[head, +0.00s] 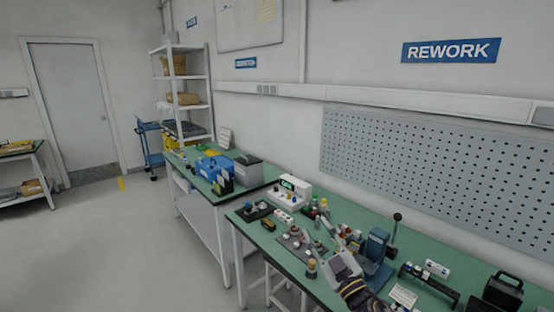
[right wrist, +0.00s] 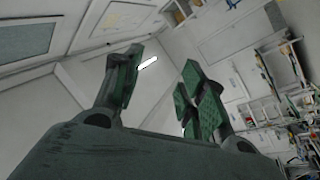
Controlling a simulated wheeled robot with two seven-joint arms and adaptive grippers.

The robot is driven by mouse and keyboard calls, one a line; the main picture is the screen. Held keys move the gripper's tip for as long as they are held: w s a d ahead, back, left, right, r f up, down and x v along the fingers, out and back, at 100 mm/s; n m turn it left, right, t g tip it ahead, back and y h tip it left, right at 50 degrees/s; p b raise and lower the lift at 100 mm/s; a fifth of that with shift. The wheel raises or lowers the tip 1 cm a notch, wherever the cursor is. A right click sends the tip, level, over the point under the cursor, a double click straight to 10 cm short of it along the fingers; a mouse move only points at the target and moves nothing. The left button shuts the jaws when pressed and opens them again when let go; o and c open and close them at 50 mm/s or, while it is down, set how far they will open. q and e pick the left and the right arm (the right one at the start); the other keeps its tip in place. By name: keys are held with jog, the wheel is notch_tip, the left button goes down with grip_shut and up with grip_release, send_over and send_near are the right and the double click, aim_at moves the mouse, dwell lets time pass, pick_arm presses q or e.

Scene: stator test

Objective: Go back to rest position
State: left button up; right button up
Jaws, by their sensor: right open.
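My right gripper (head: 333,243) reaches in from the bottom right of the head view, over the green-topped bench (head: 325,291). In the right wrist view its two green-padded fingers (right wrist: 160,68) stand apart with nothing between them, so it is open and empty. Behind the fingers that view shows a tilted picture of walls and ceiling. My left gripper does not show in either view.
On the bench stand a white instrument box (head: 293,191), a blue press-like device (head: 376,245) and a black box (head: 503,289). Several small parts lie around the gripper. A pegboard (head: 440,170) covers the wall behind. Open floor (head: 110,240) lies at left.

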jog(key=s+d+f+m+g+h, duration=0.35)
jog(key=d+f+m+h, duration=0.2)
jog(key=f, duration=0.25)
jog(key=s+d+f+m+g+h, duration=0.35)
jog(key=d+f+h, duration=0.2)
jog(key=f, duration=0.25)
jog(key=s+f+g+y, duration=0.1)
jog(key=s+f+g, duration=0.45)
jog(key=s, duration=0.45)
jog(key=s+f+g+y, duration=0.2)
jog(key=s+f+g, duration=0.3)
jog(key=s, duration=0.5)
notch_tip(320, 180, down, 34)
jog(key=s, duration=0.2)
jog(key=s+d+f, duration=0.2)
jog(key=s+f, duration=0.8)
jog(key=s, duration=0.1)
jog(key=s+d+f+g, duration=0.1)
jog(key=s+d+f, duration=0.1)
jog(key=s+f, duration=0.8)
jog(key=shift+s+f+n, duration=0.15)
jog(key=shift+s+n, duration=0.15)
jog(key=shift+s, duration=0.45)
